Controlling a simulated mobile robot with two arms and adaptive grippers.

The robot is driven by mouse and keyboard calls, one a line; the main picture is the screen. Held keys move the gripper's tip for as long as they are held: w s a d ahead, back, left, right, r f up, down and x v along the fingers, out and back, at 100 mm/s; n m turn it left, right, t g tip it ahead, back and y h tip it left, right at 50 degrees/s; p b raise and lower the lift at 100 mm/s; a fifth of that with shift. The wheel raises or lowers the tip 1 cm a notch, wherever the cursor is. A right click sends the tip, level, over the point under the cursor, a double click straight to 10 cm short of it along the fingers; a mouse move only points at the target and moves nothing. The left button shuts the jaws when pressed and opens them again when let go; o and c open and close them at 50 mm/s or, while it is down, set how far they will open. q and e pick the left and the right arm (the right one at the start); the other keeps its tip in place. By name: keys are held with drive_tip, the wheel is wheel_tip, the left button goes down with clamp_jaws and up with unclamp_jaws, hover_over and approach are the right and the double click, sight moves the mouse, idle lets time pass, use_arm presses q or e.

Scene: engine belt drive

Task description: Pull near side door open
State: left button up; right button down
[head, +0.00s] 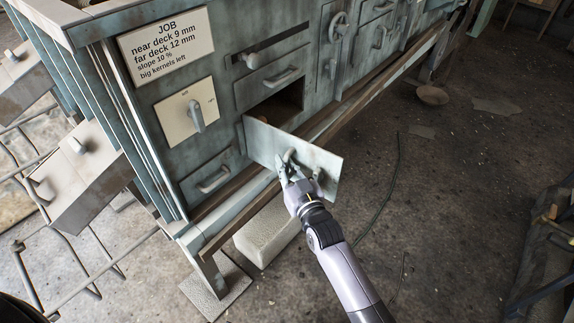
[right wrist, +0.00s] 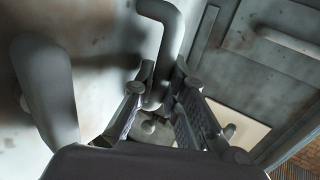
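The near side door (head: 262,142) is a worn grey-green metal panel on the machine's side. It stands swung outward, with its left edge at the machine and its right edge out over the floor. A dark opening (head: 283,103) shows behind it. My right gripper (head: 291,166) is at the handle on the door's outer face. In the right wrist view the curved grey door handle (right wrist: 163,45) passes between my two fingers (right wrist: 160,95), which close around it. Part of the handle is hidden by the fingers. My left gripper is not in view.
The machine front carries a JOB sign (head: 166,45), a lever on a plate (head: 190,112) and a lower drawer (head: 212,180). A pale block (head: 266,232) lies under the rail (head: 235,211). The floor to the right (head: 450,200) is mostly clear, with a thin cable (head: 385,200).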

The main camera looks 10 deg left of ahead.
drive_tip(key=c, duration=1.9)
unclamp_jaws()
drive_tip(key=shift+a+r, duration=0.15)
drive_tip(key=shift+s, duration=0.1)
drive_tip(key=v, duration=1.2)
